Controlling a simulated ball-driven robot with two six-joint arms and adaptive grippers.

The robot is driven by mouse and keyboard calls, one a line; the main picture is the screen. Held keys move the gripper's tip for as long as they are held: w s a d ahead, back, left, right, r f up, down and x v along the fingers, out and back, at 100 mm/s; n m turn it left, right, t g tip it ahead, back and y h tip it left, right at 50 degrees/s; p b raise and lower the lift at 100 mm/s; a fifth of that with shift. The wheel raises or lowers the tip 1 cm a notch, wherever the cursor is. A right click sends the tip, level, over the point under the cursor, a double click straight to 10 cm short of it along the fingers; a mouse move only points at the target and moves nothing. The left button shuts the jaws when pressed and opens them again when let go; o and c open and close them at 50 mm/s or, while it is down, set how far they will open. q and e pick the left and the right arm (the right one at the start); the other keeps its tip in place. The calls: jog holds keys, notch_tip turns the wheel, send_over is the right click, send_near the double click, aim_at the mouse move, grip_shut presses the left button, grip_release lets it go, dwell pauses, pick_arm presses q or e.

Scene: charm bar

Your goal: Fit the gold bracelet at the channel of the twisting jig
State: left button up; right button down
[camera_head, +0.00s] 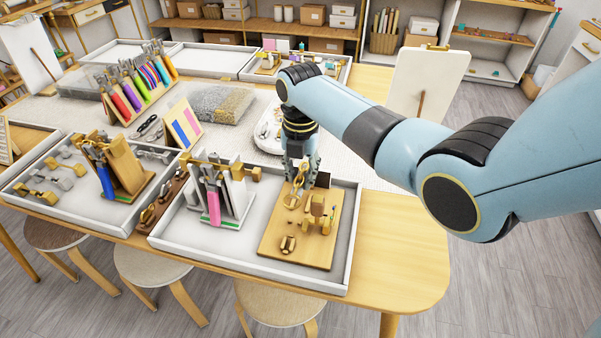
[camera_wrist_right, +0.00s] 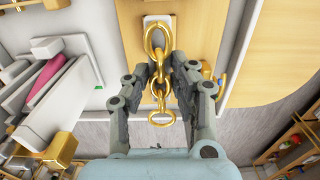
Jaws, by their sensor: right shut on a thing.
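My right gripper (camera_head: 299,179) comes down over the wooden board in the front right tray and is shut on a gold chain bracelet (camera_head: 297,193). In the right wrist view the gripper (camera_wrist_right: 163,82) holds the bracelet (camera_wrist_right: 157,40) by its middle links, with a large oval link beyond the fingertips and a ring toward the palm. The wooden board (camera_head: 280,225), which looks like the twisting jig, carries wooden posts and small gold parts. A pale plate (camera_wrist_right: 151,19) on the wood is partly covered by the large link. I cannot tell whether they touch. The channel is not clearly visible. My left gripper is out of view.
The white tray (camera_head: 200,256) also holds a rack with a pink-handled tool (camera_head: 214,208), left of the board. A wooden rack with a blue-handled tool (camera_head: 105,182) stands in the left tray. The tabletop right of the tray (camera_head: 400,260) is clear.

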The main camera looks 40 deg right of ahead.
aim_at(300, 186)
jog(key=shift+r, duration=0.15)
notch_tip(300, 186, down, 4)
jog(key=b, duration=0.2)
jog(key=shift+b, duration=0.3)
jog(key=shift+f+b, duration=0.6)
jog(key=shift+f, duration=0.35)
jog(key=shift+p, duration=0.6)
dwell(0.6)
jog(key=shift+f+b, duration=0.7)
jog(key=shift+f, duration=0.25)
jog(key=shift+r, duration=0.1)
